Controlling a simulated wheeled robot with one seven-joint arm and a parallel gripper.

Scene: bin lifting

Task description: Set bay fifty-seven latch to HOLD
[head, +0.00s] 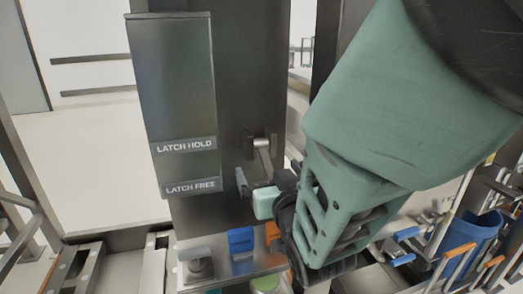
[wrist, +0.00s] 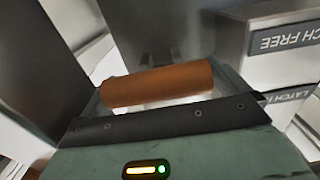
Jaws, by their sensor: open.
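The latch lever (head: 262,152) is a grey metal arm on a pivot on the dark column, pointing down in the head view. Its lower end is hidden behind my gripper (head: 257,190). The labels LATCH HOLD (head: 186,145) and LATCH FREE (head: 191,187) are on a panel left of the lever, HOLD above FREE. In the wrist view, an orange-brown cylindrical grip (wrist: 157,86) lies just beyond my gripper's dark front edge, with the lever bracket behind it. My gripper is open, close to this grip. I cannot tell whether it touches it.
A console ledge (head: 225,264) below holds a blue block (head: 241,240), a grey knob (head: 197,263) and a green button (head: 266,284). A blue bin (head: 473,233) and orange-handled rails stand at the lower right.

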